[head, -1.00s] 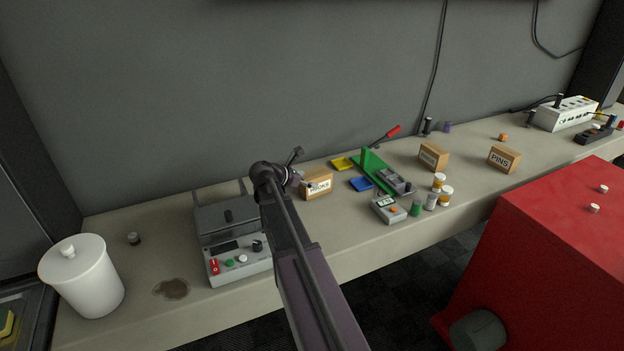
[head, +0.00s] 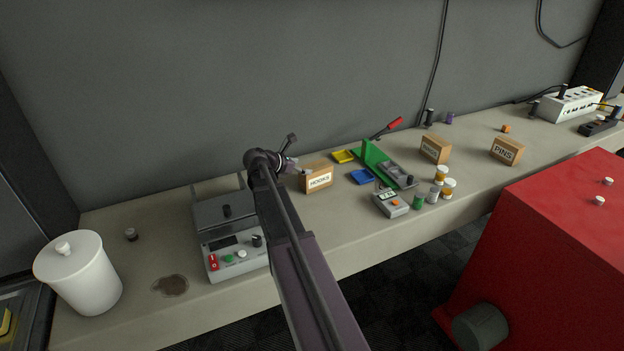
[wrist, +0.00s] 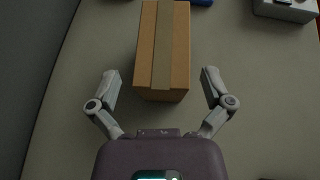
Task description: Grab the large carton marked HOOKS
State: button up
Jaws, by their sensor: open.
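The brown carton marked HOOKS (head: 319,179) stands on the bench, right of my gripper, with its label facing the front. In the wrist view the carton (wrist: 175,50) lies ahead with a tape strip along its top. My gripper (wrist: 160,84) is open, with one finger on each side of the carton's near end. Gaps show between both fingers and the carton. In the head view my gripper (head: 293,165) is partly hidden by my own wrist, at the carton's left end.
Another brown carton (head: 435,150) and one marked PINS (head: 507,150) stand farther right. A blue tray (head: 361,177) and green press (head: 378,160) sit just right of the HOOKS carton. A grey control box (head: 235,262) stands to the left, near a white canister (head: 80,275).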

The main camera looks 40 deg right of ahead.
aim_at(315, 166)
jog(key=shift+s+d, duration=0.65)
jog(key=shift+s, duration=0.05)
jog(key=shift+w+a, duration=0.15)
jog(key=shift+w, duration=0.2)
jog(key=shift+w+f, duration=0.1)
jog(key=shift+f, duration=0.1)
jog(key=shift+b+x, duration=1.3)
jog(key=shift+x, duration=1.15)
jog(key=shift+w+r, duration=0.1)
jog(key=c, duration=1.1)
jog(key=shift+r, duration=0.2)
